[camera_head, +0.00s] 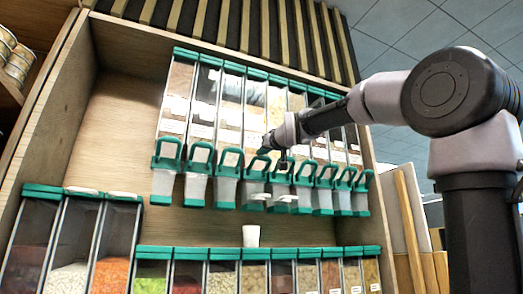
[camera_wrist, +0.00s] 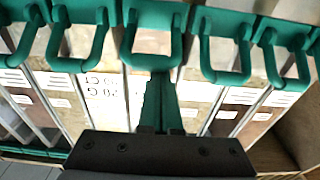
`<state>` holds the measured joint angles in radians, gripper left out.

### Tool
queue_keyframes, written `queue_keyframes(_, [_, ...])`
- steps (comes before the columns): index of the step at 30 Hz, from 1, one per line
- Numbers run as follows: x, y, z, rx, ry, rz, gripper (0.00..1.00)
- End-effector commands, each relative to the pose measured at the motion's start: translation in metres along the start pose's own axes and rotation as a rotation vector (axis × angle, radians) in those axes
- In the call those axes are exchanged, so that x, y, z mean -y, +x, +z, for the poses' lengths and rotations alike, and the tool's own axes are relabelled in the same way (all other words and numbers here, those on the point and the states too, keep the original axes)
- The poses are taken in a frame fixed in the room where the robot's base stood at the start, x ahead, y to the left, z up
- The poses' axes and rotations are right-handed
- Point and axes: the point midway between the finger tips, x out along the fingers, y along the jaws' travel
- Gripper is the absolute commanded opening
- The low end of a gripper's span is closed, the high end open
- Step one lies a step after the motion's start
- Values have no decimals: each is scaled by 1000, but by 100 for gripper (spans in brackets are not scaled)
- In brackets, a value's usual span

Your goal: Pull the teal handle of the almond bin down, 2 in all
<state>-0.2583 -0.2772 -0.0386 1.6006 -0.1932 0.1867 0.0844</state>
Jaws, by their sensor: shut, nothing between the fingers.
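A row of tall clear bins with teal handles (camera_head: 229,162) hangs in the wooden shelf. I cannot read which one holds almonds. My gripper (camera_head: 266,151) reaches in from the right to the middle of this handle row in the head view, where its fingers are too small to make out. In the wrist view my gripper (camera_wrist: 160,102) is shut and empty, its fingertips close below the middle teal loop handle (camera_wrist: 152,58). I cannot tell if they touch it. More teal handles (camera_wrist: 226,72) sit on both sides.
A white cup (camera_head: 251,236) stands at the lower row of teal-lidded bins (camera_head: 224,252), under the handles. Larger bins (camera_head: 70,255) stand lower left. A wooden side panel (camera_head: 60,110) bounds the shelf at left. Neighbouring handles are closely spaced.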

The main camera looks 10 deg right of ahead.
Motion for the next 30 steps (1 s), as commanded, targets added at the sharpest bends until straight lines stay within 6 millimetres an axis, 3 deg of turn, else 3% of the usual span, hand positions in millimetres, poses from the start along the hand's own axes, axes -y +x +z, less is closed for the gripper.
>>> queue_keyframes(12, [-2,-11,33,-276,2,3,0])
queue_keyframes(30, [0,-13,58,-264,4,0,0])
